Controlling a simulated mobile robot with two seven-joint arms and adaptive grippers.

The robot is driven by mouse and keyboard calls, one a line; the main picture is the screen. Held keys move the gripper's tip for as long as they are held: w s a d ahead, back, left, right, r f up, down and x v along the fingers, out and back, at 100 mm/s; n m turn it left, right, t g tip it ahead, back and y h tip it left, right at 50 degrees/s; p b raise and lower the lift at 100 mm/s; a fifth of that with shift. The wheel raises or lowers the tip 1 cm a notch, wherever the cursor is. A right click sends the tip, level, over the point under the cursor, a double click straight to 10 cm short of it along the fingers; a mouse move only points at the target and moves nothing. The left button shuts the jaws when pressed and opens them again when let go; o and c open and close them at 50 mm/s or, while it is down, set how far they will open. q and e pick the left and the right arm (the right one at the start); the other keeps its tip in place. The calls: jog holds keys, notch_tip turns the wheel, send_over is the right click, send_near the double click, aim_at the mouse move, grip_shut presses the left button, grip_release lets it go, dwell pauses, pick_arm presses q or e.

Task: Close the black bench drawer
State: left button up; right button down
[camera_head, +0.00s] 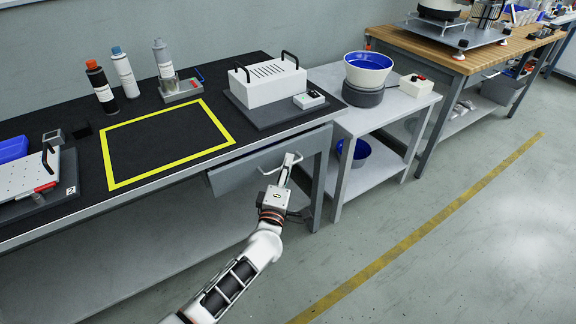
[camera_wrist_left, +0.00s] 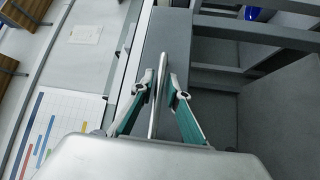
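The bench drawer (camera_head: 250,169) has a grey front and hangs under the right end of the black-topped bench (camera_head: 60,205). No drawer interior shows in the head view, and I cannot tell exactly how far the front stands out. My left gripper (camera_head: 281,173) is at the drawer's handle (camera_head: 291,160), in front of the drawer. In the left wrist view the metal handle bar (camera_wrist_left: 157,100) runs between the fingers of my left gripper (camera_wrist_left: 162,82). Both fingertips lie close against the bar. My right gripper is in neither view.
A grey side table (camera_head: 340,125) with a blue-lined bowl (camera_head: 368,68) stands just right of the bench. On the bench are a white slotted box (camera_head: 268,86) and several bottles (camera_head: 122,74). The floor (camera_head: 420,255) at the right is clear.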

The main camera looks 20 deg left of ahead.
aim_at(277, 161)
pick_arm(q)
grip_shut()
jog(key=w+a, duration=0.1)
jog(key=a, duration=0.1)
jog(key=w+a, duration=0.1)
jog(key=w, duration=0.1)
jog(key=shift+a, duration=0.35)
jog(key=shift+r, duration=0.1)
grip_release()
jog(key=shift+a, duration=0.1)
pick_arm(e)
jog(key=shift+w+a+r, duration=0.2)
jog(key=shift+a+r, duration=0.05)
